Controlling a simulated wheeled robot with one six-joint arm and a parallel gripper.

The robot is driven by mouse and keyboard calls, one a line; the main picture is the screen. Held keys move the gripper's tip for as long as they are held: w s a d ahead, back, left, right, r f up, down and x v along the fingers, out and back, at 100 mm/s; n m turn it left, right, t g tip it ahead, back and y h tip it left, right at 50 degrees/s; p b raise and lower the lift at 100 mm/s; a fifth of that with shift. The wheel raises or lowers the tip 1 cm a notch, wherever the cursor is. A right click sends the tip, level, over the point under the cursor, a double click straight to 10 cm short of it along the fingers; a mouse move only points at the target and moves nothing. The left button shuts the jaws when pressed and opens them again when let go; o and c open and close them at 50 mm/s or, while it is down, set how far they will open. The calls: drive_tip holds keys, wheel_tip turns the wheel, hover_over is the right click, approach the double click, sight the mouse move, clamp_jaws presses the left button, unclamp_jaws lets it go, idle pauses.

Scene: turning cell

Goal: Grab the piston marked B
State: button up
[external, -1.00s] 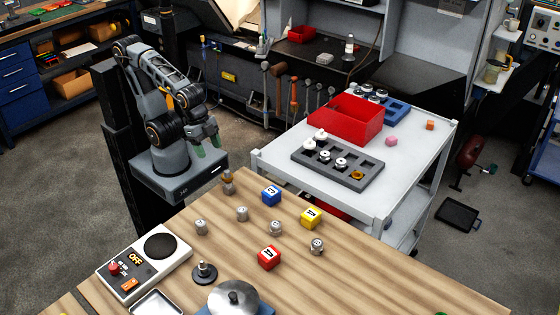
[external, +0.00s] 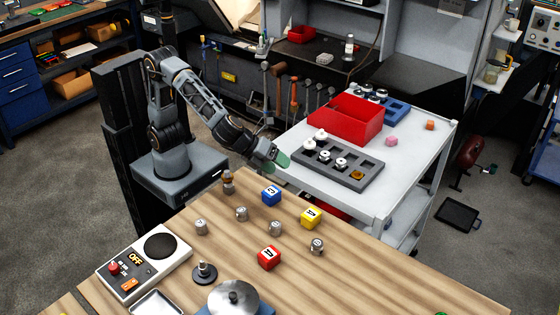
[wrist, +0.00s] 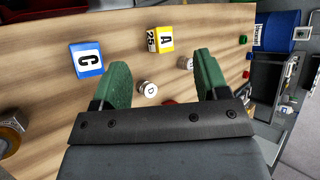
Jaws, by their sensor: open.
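In the wrist view one piston (wrist: 148,89) shows a D and lies between my fingers in the picture. A second piston (wrist: 185,63) is partly hidden by the right finger, its mark unreadable. I cannot tell which piston is B. My gripper (external: 278,158) has green fingers, is open and empty, and hangs above the bench's far edge beside the cart.
A blue cube (external: 271,195), a yellow cube (external: 311,217) and a red cube (external: 268,258) stand among the pistons. A bronze fitting (external: 228,182) is near the far edge. A grey tray (external: 338,165) and red bin (external: 346,119) sit on the cart.

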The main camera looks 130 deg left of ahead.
sight(317, 243)
drive_tip(key=w+d+f+m+t, duration=0.1)
drive_tip(key=w+d+f+m, duration=0.1)
drive_tip(key=w+m, duration=0.3)
drive_tip(key=w+d+f+m+t+b, duration=0.1)
drive_tip(key=w+d+f+m+t, duration=0.1)
drive_tip(key=w, duration=0.5)
drive_tip(key=w+d+f+m+t+h, duration=0.1)
drive_tip(key=w+d+f+m, duration=0.2)
drive_tip(key=w+f+m, duration=0.3)
drive_tip(key=shift+d+m+t+b, duration=0.2)
drive_tip(key=shift+m+t+b, duration=0.2)
drive_tip(key=shift+m, duration=1)
drive_tip(key=shift+f, duration=0.45)
wheel_tip(317, 243, down, 4)
drive_tip(key=shift+r+b, duration=0.25)
drive_tip(key=shift+b, duration=0.15)
drive_tip(key=shift+p+x, duration=0.35)
drive_tip(key=shift+x, duration=0.65)
drive_tip(key=shift+w+a+f, duration=0.1)
drive_tip(key=shift+w+a, duration=0.1)
drive_tip(key=shift+w, duration=0.3)
drive_tip(key=c, duration=1.1)
